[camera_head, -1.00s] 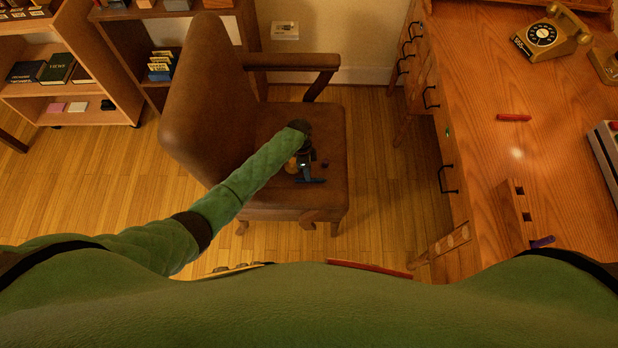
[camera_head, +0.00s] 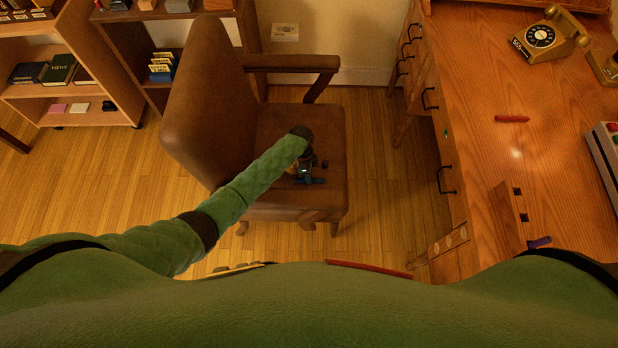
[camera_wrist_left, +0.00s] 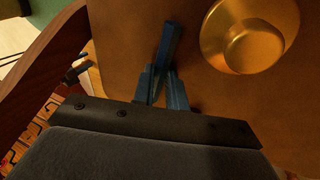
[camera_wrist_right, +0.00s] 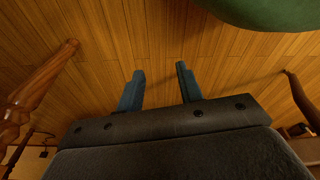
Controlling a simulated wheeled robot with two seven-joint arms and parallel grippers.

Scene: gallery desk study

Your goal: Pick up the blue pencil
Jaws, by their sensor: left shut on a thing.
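The blue pencil (camera_wrist_left: 170,45) is a short dark-blue stick in the left wrist view, standing out between the blue fingers of my left gripper (camera_wrist_left: 163,82). The fingers are shut on it, close over the brown chair seat (camera_wrist_left: 205,85). I cannot tell whether the pencil still touches the seat. In the head view my left gripper (camera_head: 311,179) is low over the front of the seat, and the pencil is hard to tell from the fingers. My right gripper (camera_wrist_right: 160,88) is open and empty above the wooden floor, outside the head view.
A brass object (camera_wrist_left: 247,42) stands on the seat close beside the left fingers. The chair's armrest (camera_head: 292,62) and backrest (camera_head: 205,105) rise around the seat. The desk (camera_head: 545,170) at the right holds a red stick (camera_head: 512,118), a purple-blue stick (camera_head: 540,242) and a telephone (camera_head: 548,38).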

